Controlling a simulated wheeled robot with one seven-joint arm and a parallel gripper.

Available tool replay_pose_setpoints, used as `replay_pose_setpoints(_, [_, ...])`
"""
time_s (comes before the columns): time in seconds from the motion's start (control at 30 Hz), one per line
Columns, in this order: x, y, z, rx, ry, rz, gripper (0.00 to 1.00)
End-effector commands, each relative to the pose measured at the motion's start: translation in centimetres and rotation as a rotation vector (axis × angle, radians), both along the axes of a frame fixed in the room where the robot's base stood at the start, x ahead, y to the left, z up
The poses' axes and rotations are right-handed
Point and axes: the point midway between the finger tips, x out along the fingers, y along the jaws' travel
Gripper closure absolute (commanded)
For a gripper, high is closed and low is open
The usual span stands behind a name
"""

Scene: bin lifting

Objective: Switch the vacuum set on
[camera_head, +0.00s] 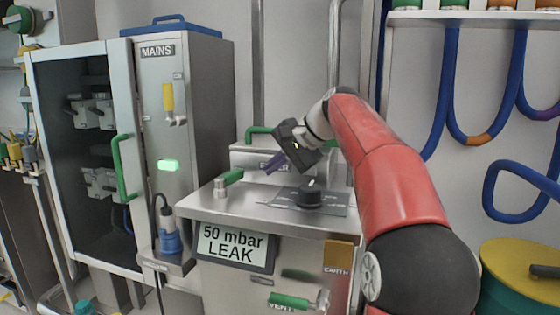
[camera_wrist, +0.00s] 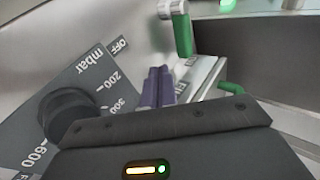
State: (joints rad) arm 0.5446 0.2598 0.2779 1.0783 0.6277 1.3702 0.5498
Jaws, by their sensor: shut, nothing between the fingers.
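The vacuum set is a steel cabinet (camera_head: 190,205) with a display (camera_head: 234,246) reading "50 mbar LEAK". On its top is a black dial knob (camera_head: 308,195), which in the wrist view (camera_wrist: 68,110) sits beside a scale marked OFF, 200, 300 and 600. A green-handled lever (camera_head: 229,177) stands at the top's left; a green handle (camera_wrist: 182,30) shows beyond my fingers in the wrist view. My gripper (camera_head: 271,166) is shut and empty, its purple fingers (camera_wrist: 156,86) above the top, left of the knob. It partly hides a label on the raised back block.
The MAINS cabinet (camera_head: 190,95) stands left with a lit green lamp (camera_head: 168,165), a yellow handle (camera_head: 168,97) and a blue plug (camera_head: 170,240). A glass-door cabinet (camera_head: 83,150) is beside it. Blue hoses (camera_head: 452,90) hang right; a yellow-lidded drum (camera_head: 520,268) stands lower right.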

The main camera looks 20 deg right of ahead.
Motion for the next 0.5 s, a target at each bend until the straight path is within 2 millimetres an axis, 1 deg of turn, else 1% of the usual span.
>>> replay_pose_setpoints(0.03, [0.6,0.6,-1.0,0.001,0.004,0.004,1.0])
replay_pose_setpoints(0.2, [2.5,2.4,-3.4,0.001,0.003,0.003,1.0])
replay_pose_setpoints(0.33, [4.1,3.8,-3.1,-0.001,-0.001,0.004,1.0])
replay_pose_setpoints(0.5, [5.2,4.8,-3.2,-0.001,0.0,0.002,1.0])
